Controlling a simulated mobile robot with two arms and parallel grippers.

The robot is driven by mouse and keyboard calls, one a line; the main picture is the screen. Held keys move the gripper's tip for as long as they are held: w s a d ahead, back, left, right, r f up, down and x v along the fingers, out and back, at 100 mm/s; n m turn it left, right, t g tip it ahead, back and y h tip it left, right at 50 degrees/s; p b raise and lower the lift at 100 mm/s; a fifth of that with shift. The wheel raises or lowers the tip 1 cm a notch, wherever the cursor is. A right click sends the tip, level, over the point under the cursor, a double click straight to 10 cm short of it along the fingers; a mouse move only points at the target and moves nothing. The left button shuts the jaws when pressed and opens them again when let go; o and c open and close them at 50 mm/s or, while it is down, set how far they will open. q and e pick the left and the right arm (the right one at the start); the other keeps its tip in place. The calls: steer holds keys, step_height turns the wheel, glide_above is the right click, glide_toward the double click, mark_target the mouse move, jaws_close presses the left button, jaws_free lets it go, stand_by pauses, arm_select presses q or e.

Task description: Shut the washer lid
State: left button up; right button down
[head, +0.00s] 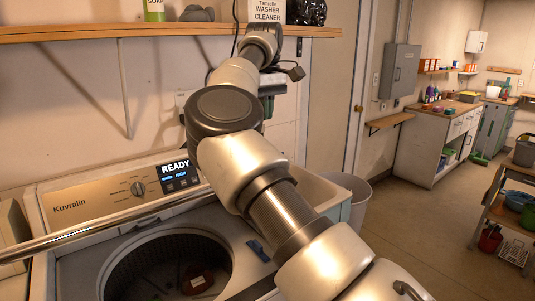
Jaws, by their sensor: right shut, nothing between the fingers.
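The top-load washer (85,205) stands at the lower left, with a lit READY display on its panel. Its round drum opening (170,265) is uncovered to view, with a reddish-brown item inside. A long shiny bar (100,231) slants across in front of the panel; it looks like the rim of the raised lid, but I cannot tell its exact angle. My right arm reaches up from the lower right across the washer's right side. My right gripper (291,72), small and partly hidden, is shut and empty near the wall below the shelf, apart from the bar. My left gripper is out of view.
A wooden shelf (80,32) with a washer cleaner box (266,10) runs above the washer. A pale sink and white bin (350,190) stand right of it, partly behind my arm. Open floor (420,225) lies to the right, with cabinets beyond.

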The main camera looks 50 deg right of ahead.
steer(key=f, duration=0.8)
steer(key=shift+w+p, duration=0.3)
steer(key=shift+p, duration=0.05)
steer(key=s+f, duration=0.2)
steer(key=s, duration=0.1)
steer(key=shift+a+f+p, duration=0.2)
steer(key=shift+a+p, duration=0.1)
steer(key=shift+p, duration=0.05)
steer(key=shift+w, duration=0.1)
